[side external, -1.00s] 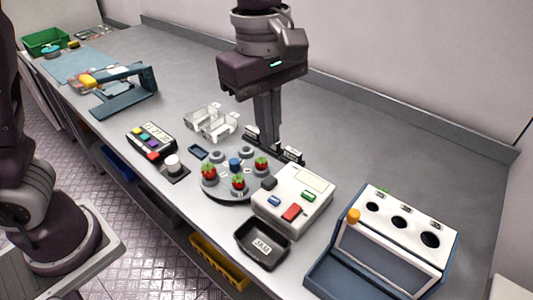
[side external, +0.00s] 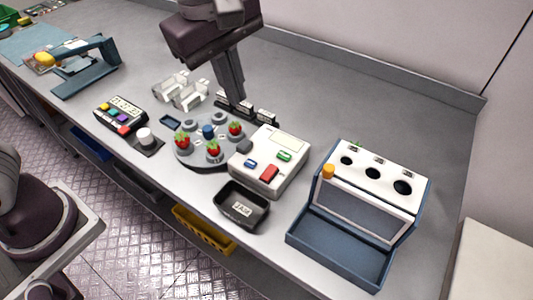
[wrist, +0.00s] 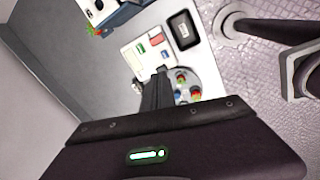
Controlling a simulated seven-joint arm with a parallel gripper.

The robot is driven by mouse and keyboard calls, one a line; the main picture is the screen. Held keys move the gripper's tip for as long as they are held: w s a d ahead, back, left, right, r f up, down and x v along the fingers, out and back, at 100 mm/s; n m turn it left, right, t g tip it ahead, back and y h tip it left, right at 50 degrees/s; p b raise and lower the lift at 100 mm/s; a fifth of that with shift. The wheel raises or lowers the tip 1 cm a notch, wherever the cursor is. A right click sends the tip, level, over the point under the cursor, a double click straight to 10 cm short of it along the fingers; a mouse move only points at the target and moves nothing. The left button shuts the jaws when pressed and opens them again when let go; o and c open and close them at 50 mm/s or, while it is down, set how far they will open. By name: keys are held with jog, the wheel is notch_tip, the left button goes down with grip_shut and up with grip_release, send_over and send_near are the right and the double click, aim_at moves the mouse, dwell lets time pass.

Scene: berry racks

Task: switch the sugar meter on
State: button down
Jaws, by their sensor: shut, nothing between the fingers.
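A white box-shaped device (side external: 288,142) with a pale screen, a green button (side external: 284,156), a blue button (side external: 250,163), a red button (side external: 269,173) and a dark block at its left corner looks like the sugar meter. It also shows in the wrist view (wrist: 130,53), beyond my fingertips. My gripper (side external: 239,103) is shut and empty, tilted, above the bench behind the round tray and the white device. In the wrist view my gripper (wrist: 161,72) appears as closed dark fingers. I cannot tell whether the meter's screen is lit.
A round grey tray (side external: 190,157) with strawberries stands left of the device. A black bin (side external: 226,209) lies in front. A blue-and-white rack with holes (side external: 340,238) stands right. A dark keypad device (side external: 107,117) sits left. The bench behind right is clear.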

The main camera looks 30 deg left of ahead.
aim_at(273, 167)
jog(key=w+d+f+n, duration=0.1)
jog(key=f, duration=0.4)
jog(key=w+d+f+n, duration=0.1)
jog(key=d+f, duration=0.1)
jog(key=f, duration=0.4)
jog(key=w+d+f+n, duration=0.1)
jog(key=f, duration=0.5)
jog(key=shift+w+d+f+g, duration=0.1)
jog(key=shift+w+d+g, duration=0.15)
jog(key=shift+w+g, duration=0.1)
